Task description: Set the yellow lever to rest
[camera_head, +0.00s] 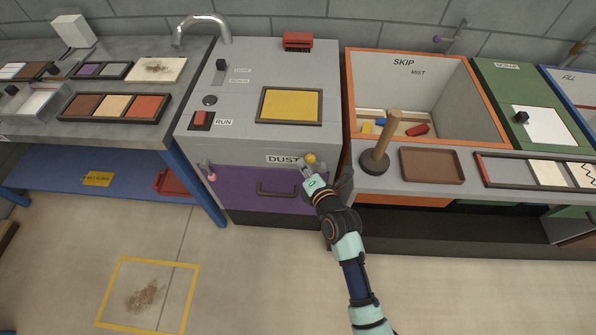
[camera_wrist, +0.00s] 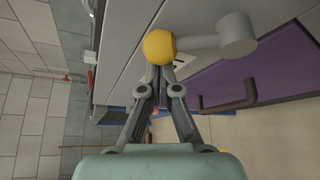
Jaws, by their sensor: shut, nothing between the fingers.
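The yellow lever knob (camera_head: 311,158) is at the top right of the purple front panel (camera_head: 255,192), right of the DUST label. In the wrist view the yellow knob (camera_wrist: 160,46) sits on a grey rod (camera_wrist: 200,42) that runs to a grey round pivot (camera_wrist: 237,36). My gripper (camera_head: 308,172) is shut and empty. Its tips (camera_wrist: 158,72) are right at the knob in the wrist view; I cannot tell whether they touch it. My gripper hides part of the lever in the head view.
A dark handle (camera_head: 277,189) is on the purple panel, left of my gripper. A wooden post (camera_head: 381,145) and a brown tray (camera_head: 432,166) stand on the ledge to the right. A red RUN switch (camera_head: 201,119) is on the grey top. The floor in front is open.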

